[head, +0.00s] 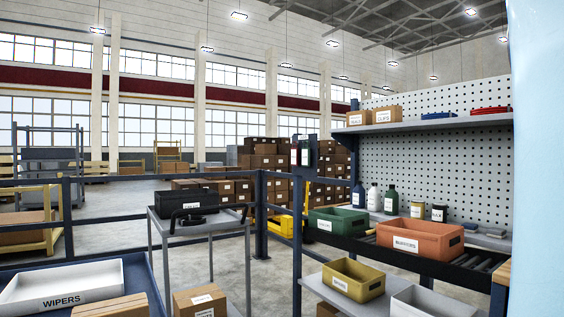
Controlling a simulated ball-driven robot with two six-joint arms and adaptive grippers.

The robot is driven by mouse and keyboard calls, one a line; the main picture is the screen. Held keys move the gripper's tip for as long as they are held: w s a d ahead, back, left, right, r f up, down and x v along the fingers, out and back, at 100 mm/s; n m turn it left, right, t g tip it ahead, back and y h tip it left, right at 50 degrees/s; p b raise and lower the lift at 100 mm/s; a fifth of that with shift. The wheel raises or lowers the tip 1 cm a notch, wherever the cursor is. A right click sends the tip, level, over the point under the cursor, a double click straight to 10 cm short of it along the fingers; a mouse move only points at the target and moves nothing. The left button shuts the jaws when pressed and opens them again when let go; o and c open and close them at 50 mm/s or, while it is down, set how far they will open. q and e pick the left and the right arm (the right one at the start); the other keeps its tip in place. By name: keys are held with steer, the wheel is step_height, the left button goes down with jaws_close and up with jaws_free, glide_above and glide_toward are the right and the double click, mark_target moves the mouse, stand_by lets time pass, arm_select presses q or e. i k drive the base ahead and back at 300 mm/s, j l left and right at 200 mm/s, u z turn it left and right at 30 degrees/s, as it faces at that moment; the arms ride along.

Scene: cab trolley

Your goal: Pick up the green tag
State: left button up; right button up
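A small dark green piece (304,153), which looks like the green tag, hangs on a blue post at mid-picture in the head view. Neither of my grippers shows in the head view.
A grey trolley (205,229) carries a black case. Right of it, a bench holds a green bin (337,222), an orange bin (420,239) and bottles. A yellow bin (353,280) sits lower. A white WIPERS tray (62,287) is front left. Blue rails cross behind.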

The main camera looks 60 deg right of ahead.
mark_target(306, 152)
steer(key=z, duration=2.05)
steer(key=i+l, duration=0.4)
steer(key=i+z, duration=0.25)
steer(key=i, duration=0.35)
steer(key=i+j+z, duration=0.1)
steer(key=i+z, duration=0.2)
steer(key=i, duration=0.3)
